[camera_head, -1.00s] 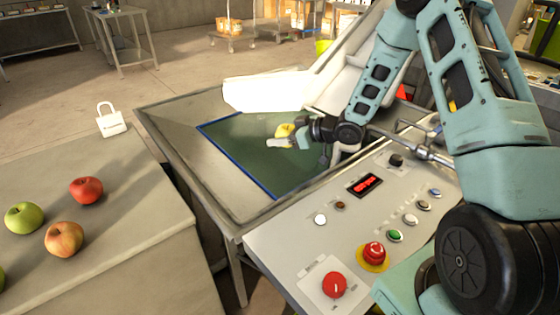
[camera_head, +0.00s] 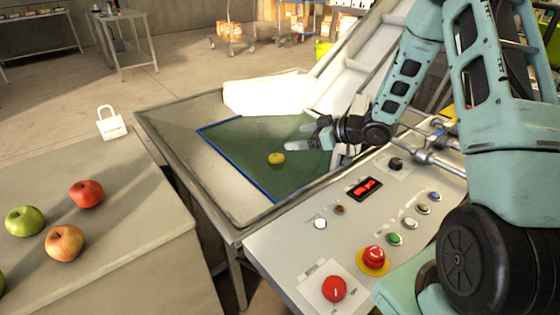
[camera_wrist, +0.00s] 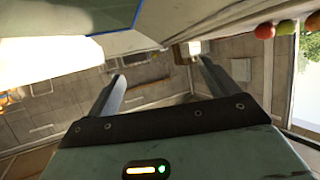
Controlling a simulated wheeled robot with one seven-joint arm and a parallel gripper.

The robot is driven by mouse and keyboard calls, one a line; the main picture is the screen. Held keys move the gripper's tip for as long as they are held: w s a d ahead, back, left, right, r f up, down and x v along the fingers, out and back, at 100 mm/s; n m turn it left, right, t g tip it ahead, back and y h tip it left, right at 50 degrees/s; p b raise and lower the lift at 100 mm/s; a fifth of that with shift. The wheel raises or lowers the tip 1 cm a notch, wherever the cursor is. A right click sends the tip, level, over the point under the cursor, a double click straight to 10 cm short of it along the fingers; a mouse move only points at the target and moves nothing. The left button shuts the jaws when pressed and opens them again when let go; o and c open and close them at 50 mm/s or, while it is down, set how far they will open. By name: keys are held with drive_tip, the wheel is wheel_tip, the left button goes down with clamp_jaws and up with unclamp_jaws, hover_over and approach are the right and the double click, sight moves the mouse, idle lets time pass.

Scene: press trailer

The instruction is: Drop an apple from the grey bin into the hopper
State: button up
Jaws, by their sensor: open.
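A yellow apple (camera_head: 276,158) is over the green floor of the metal-framed hopper (camera_head: 225,145); I cannot tell whether it is resting or still falling. My gripper (camera_head: 308,134) is to the right of the apple and a little above it in the head view, apart from it. In the wrist view its two fingers (camera_wrist: 160,85) are spread with nothing between them. A red apple (camera_head: 87,193), a green apple (camera_head: 25,220) and a red-yellow apple (camera_head: 64,241) sit on the grey surface at the left. I cannot make out a separate grey bin.
A control panel (camera_head: 290,240) with a red emergency button (camera_head: 374,257) and several other buttons stands in front of the hopper. A white chute (camera_head: 345,80) rises behind it. A white padlock-shaped object (camera_head: 111,125) stands at the edge of the grey surface (camera_head: 140,240).

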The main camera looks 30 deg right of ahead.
drive_tip(key=v, duration=1)
drive_tip(key=shift+s+d+r+p, duration=0.15)
drive_tip(key=shift+s+r+p, duration=0.05)
drive_tip(key=shift+s+p, duration=0.1)
drive_tip(key=shift+w, duration=0.1)
drive_tip(key=w+a+r+g+h+p, duration=0.1)
drive_tip(key=a+r+g+h+p, duration=0.35)
drive_tip(key=a, duration=1.15)
drive_tip(key=s+a+r+g+h+p, duration=0.1)
drive_tip(key=s+a, duration=0.3)
drive_tip(key=s, duration=0.5)
drive_tip(key=s+a+r+g+h+p, duration=0.1)
drive_tip(key=s+a+r+g, duration=0.2)
drive_tip(key=s, duration=0.6)
drive_tip(key=s+a+r+g+h+p, duration=0.1)
drive_tip(key=s+a+r+g, duration=0.1)
drive_tip(key=s+a, duration=0.5)
drive_tip(key=shift+s+r, duration=0.85)
drive_tip(key=shift+s, duration=0.15)
